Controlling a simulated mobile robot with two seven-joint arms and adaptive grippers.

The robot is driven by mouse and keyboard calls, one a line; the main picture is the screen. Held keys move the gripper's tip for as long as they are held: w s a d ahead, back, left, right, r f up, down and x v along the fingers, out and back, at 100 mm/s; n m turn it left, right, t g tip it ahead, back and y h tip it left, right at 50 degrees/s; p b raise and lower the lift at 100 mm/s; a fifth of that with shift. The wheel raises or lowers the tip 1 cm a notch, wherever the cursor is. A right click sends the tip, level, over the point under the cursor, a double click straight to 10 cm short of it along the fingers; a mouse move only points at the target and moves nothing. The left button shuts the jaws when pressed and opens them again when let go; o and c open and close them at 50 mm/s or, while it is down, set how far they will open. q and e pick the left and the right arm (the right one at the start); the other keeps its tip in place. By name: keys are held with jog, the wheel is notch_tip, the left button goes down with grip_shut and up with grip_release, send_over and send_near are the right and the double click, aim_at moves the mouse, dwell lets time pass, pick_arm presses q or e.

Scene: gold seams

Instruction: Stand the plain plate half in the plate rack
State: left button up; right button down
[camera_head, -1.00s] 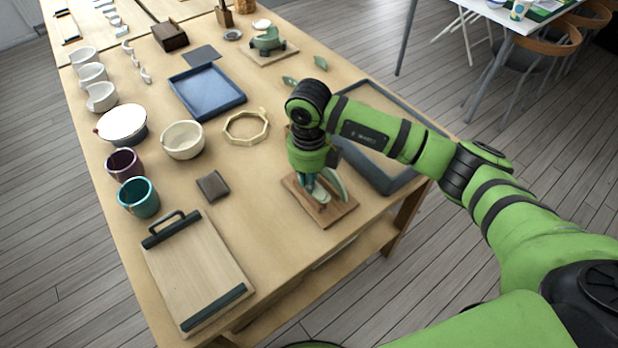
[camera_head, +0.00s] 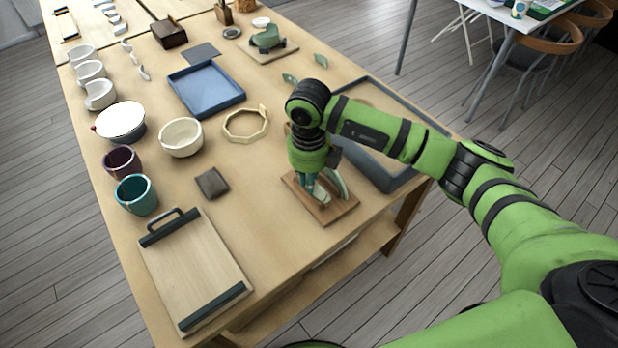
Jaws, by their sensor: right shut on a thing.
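A small wooden base (camera_head: 342,208), which looks like the plate rack, lies near the table's right edge. My right gripper (camera_head: 316,194) points down over it and is shut on a thin, pale green piece, likely the plain plate half; the jaws hide much of it. A curved pale green edge (camera_head: 339,183) stands upright just right of the fingers, over the base. I cannot tell whether it belongs to the held piece or whether the held piece touches the base. My left gripper is not in view.
A grey-rimmed tray (camera_head: 402,181) lies behind my right forearm. A dark square block (camera_head: 212,183), a clipboard-like wooden board (camera_head: 195,270), cups and bowls (camera_head: 181,138), an octagonal ring (camera_head: 246,124) and a blue tray (camera_head: 206,90) lie to the left. Bare table separates the base from the wooden board.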

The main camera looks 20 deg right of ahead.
jog(key=shift+f+b, duration=0.2)
jog(key=shift+b, duration=0.1)
dwell(0.4)
jog(key=c, duration=1.2)
grip_release()
jog(key=shift+o, duration=0.2)
jog(key=o, duration=0.5)
jog(key=shift+c, duration=0.2)
jog(key=shift+r, duration=0.15)
jog(key=shift+r+p, duration=2)
jog(key=shift+r, duration=0.85)
